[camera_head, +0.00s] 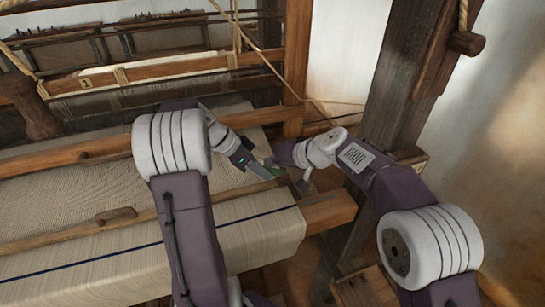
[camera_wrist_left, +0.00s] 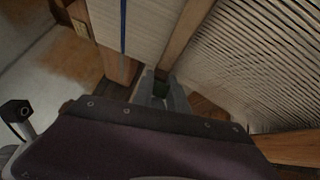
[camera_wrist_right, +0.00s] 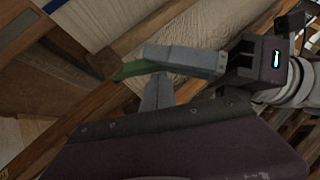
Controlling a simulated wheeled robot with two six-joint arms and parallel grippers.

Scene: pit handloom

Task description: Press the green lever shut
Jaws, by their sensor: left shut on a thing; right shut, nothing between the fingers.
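The green lever (camera_head: 275,171) shows as a small patch at the right end of the cloth beam, between my two grippers. In the right wrist view the green lever (camera_wrist_right: 132,69) sticks out past the fingertips of my left gripper (camera_wrist_right: 150,55). My left gripper (camera_head: 262,172) is shut on it; the left wrist view shows dark green between its fingers (camera_wrist_left: 160,88). My right gripper (camera_head: 272,160) is shut and empty, coming from the right. Its fingertips (camera_wrist_right: 157,78) are close below the left fingers and the lever; I cannot tell whether they touch. Much of the lever is hidden.
The cloth roll (camera_head: 250,235) with a blue stripe lies in front, and woven cloth (camera_head: 70,200) stretches to the left. A thick loom post (camera_head: 400,80) stands behind my right arm.

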